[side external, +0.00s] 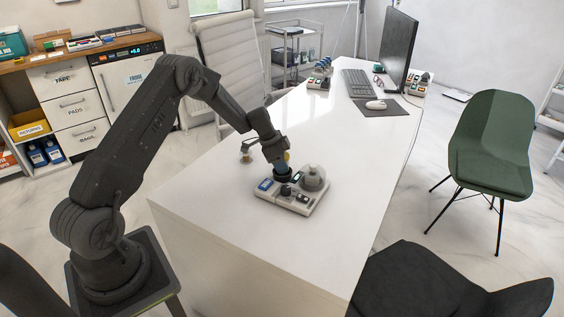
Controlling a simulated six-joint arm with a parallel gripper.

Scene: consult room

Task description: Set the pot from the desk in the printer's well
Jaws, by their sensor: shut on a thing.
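The printer (279,204) is a low pale box on the near part of the white desk. It has a small blue screen (265,185) at its left, dark parts on top and a rounded translucent grey dome (314,178) at its right. My gripper (280,161) points down over the printer's back left part. It is shut on a small dark bluish pot (281,171), whose lower end is at or just above a dark round opening in the printer. The view is too small to tell whether the pot is inside the well or only over it.
A small metal-topped item (247,150) stands just behind my gripper. Farther back are a monitor (398,48), keyboard (361,84), mouse (376,105) and small devices (319,78). A green chair (491,150) stands at the right.

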